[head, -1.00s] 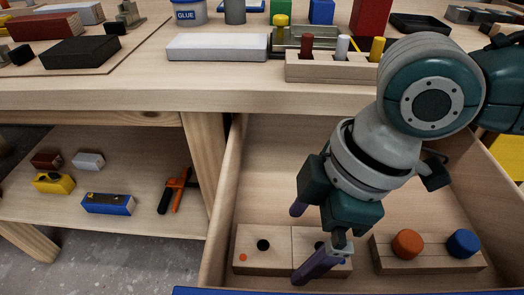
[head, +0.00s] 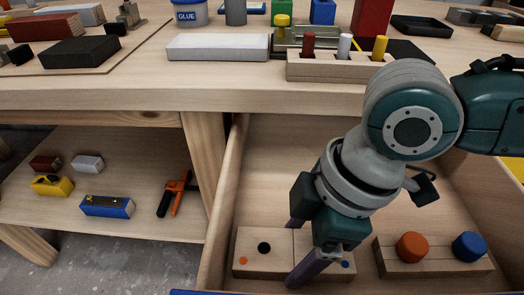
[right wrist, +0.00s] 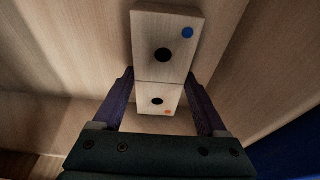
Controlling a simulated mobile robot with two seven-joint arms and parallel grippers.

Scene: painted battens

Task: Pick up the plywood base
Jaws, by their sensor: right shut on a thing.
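The plywood base (head: 263,264), a pale flat wooden piece with a seam across its middle, lies in the open drawer. It has black round marks, an orange dot and a blue dot. My right gripper (head: 292,255) reaches down over its middle and is shut on it, with one purple finger on the far side and one on the near side. In the right wrist view the base (right wrist: 165,35) runs between the two fingers. The gripper hides part of its right half in the head view. My left gripper is not in view.
A wooden block with orange and blue knobs (head: 432,264) sits to the right in the drawer (head: 218,215). The bench (head: 130,95) above holds a white block, a peg holder (head: 340,70) and a glue tub. A lower shelf holds small blocks and an orange clamp (head: 180,193).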

